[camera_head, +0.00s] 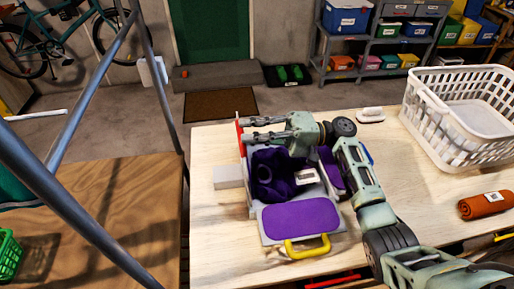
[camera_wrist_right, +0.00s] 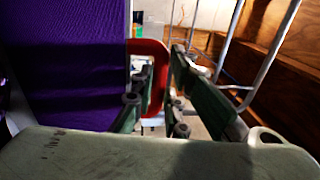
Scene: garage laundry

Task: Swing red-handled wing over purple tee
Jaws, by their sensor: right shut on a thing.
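The folding board has a purple front panel (camera_head: 300,218) with a yellow handle (camera_head: 307,247), lying flat on the table. The dark purple tee (camera_head: 272,182) lies bunched on the board's middle. The red-handled wing stands raised at the board's left side, nearly edge-on in the head view; its purple face (camera_wrist_right: 65,65) fills the left of the wrist view. My right gripper (camera_head: 248,143) reaches across above the tee and is shut on the red handle (camera_wrist_right: 150,80), which shows between its fingers. My arm hides part of the tee and board. My left gripper is not in view.
A pale block (camera_head: 228,177) sits left of the board. A white basket (camera_head: 460,115), an orange rolled cloth (camera_head: 486,204) and a white-handled item (camera_head: 371,115) are on the table's right side. A metal frame (camera_head: 62,125) stands at left.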

